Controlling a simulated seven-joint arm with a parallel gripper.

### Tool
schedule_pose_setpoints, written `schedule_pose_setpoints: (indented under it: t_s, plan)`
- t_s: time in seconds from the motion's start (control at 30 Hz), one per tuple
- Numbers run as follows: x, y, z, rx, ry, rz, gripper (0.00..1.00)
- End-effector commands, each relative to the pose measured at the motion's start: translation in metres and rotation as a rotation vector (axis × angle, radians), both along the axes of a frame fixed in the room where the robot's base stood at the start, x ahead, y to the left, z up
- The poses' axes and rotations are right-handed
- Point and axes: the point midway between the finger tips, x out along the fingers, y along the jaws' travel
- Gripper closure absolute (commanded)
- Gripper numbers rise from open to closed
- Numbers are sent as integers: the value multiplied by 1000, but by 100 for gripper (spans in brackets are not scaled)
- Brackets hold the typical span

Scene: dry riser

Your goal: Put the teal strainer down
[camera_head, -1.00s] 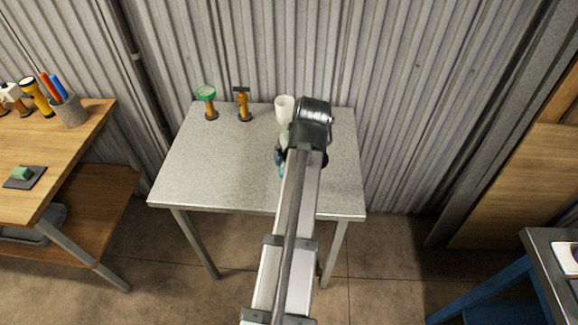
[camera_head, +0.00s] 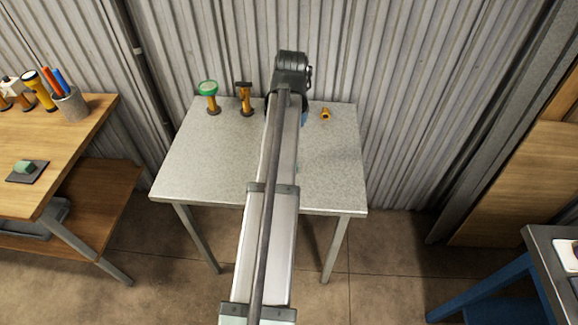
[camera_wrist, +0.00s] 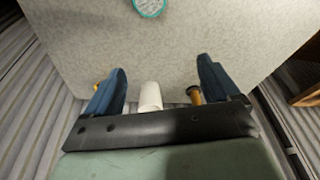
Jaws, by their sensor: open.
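The teal strainer (camera_wrist: 150,6) shows at the top edge of the wrist view, partly cut off. It appears to lie on the grey speckled table (camera_wrist: 190,35). My gripper (camera_wrist: 162,65) is open, with its two blue fingers apart and nothing held between them. The strainer is clear of the fingertips. In the head view my arm covers the strainer and most of my gripper, which is over the back of the table (camera_head: 215,165).
A white cup (camera_wrist: 150,97) shows between and beyond my fingers. A green-topped orange object (camera_head: 208,90) and an orange tool with a dark head (camera_head: 246,98) stand at the back left. A small orange object (camera_head: 326,114) is at the back right. The corrugated wall (camera_head: 400,80) is close behind.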

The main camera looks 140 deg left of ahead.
Motion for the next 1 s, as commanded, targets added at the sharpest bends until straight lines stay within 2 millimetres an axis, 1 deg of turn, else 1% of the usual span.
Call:
schedule_pose_setpoints:
  t_s: [0.03, 0.2, 0.4, 0.53, 0.63, 0.77, 0.87, 1.0]
  plan:
    - [-1, 4, 1, -16, -16, -45, 11]
    - [6, 9, 1, -75, -81, -249, 11]
    - [23, 2, -1, -141, -159, -559, 11]
    - [29, -2, -1, -169, -179, -707, 11]
    - [30, -3, -1, -179, -180, -775, 11]
    - [30, -3, -6, -183, -177, -811, 11]
    - [30, -4, -18, -184, -178, -815, 11]
    - [30, -4, -42, -184, -178, -814, 11]
